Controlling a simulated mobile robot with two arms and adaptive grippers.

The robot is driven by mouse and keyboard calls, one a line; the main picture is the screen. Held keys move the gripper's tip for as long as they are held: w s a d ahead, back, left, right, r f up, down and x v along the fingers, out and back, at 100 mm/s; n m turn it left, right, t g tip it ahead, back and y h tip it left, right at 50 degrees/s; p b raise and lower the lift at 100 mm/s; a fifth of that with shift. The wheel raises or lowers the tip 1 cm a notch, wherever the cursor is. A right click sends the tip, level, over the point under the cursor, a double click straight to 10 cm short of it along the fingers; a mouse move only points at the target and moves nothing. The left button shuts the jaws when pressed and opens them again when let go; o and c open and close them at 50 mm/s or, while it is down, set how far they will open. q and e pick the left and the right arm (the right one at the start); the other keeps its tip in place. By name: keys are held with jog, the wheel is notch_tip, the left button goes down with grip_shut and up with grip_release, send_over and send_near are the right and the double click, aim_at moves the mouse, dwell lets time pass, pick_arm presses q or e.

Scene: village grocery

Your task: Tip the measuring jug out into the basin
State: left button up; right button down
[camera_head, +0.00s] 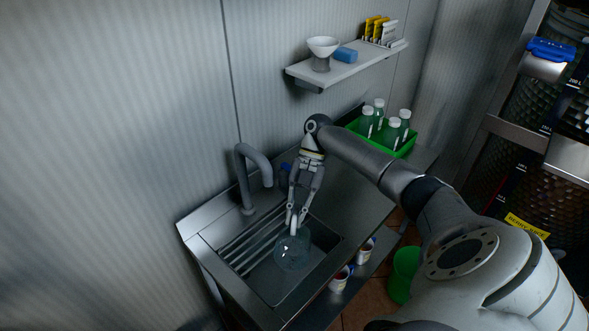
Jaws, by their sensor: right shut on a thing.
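A clear, bluish see-through measuring jug (292,252) is over the steel basin (326,243). My right gripper (293,231) points down and is shut on the jug at its upper edge. The jug looks tilted, but its exact angle and whether anything is inside it are hard to tell. I cannot tell if it touches the basin floor. The basin has a ribbed part on its left side. My left gripper is out of view.
A grey tap (247,180) stands behind the basin, left of my right gripper. A green crate (405,148) with several bottles is at the counter's far end. A wall shelf (350,68) hangs above. Tins and a green bucket (403,275) are below at right.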

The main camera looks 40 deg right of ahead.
jog(key=f+b, duration=0.1)
jog(key=w+d+y+b, duration=0.1)
jog(key=b, duration=0.1)
jog(key=shift+w+f+g+b, duration=0.15)
jog(key=shift+f+g+b, duration=0.15)
jog(key=shift+f+g, duration=0.1)
jog(key=shift+w+d+r+p, duration=0.2)
jog(key=shift+d+r+p, duration=0.1)
jog(key=shift+r+p, duration=0.3)
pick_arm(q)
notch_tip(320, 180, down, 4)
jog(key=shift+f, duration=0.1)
pick_arm(e)
jog(key=shift+w+d+f+g+y, duration=0.45)
jog(key=shift+d+f+g+y, duration=0.15)
jog(key=shift+d+g+y, duration=0.15)
jog(key=shift+a, duration=0.1)
